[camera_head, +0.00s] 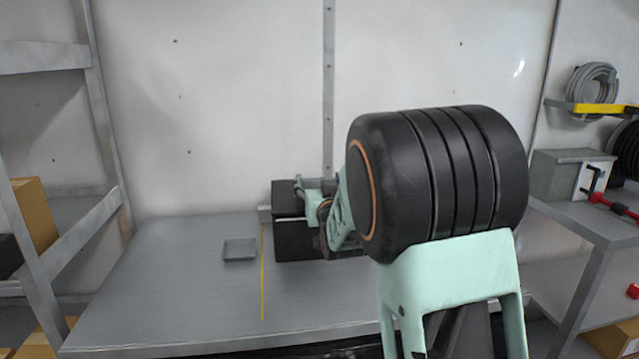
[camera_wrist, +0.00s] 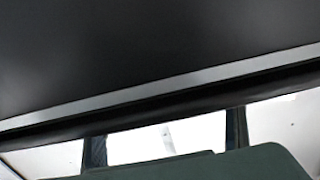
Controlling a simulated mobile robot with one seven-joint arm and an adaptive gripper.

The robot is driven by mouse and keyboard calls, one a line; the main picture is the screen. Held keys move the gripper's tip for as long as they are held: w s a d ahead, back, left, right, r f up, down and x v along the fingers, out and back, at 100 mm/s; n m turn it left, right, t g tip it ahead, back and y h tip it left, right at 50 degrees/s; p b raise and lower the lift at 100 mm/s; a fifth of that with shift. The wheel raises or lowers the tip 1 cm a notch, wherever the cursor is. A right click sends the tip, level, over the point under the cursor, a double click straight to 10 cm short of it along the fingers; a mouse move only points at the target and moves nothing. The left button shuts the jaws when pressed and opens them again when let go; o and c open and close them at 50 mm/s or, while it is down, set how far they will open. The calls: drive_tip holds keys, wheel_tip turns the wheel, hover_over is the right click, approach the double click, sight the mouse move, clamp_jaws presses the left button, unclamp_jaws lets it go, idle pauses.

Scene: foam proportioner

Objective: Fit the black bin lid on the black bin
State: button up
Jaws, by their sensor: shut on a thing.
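The black bin (camera_head: 297,241) stands on the grey table, partly hidden by my arm. A second black panel, which I take to be the black bin lid (camera_head: 287,199), shows directly above it, with a thin pale line between them. My gripper (camera_head: 303,187) is at the top of this panel and shut on it; the fingertips are small and partly hidden. In the wrist view, a large black surface (camera_wrist: 130,45) fills the top, with a grey strip and a dark edge under it. I cannot tell whether lid and bin touch.
A small grey tray (camera_head: 239,250) and a yellow line (camera_head: 263,275) lie left of the bin on the table (camera_head: 180,290). The table's left part is clear. A wall stands close behind. Shelving is at far left, and a bench with a grey box (camera_head: 560,174) at right.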

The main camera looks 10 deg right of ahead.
drive_tip(key=o, duration=1.2)
drive_tip(key=shift+r+p, duration=0.8)
drive_tip(key=shift+p, duration=0.35)
drive_tip(key=s, duration=1.2)
drive_tip(key=shift+a+f, duration=0.15)
drive_tip(key=shift+f, duration=0.1)
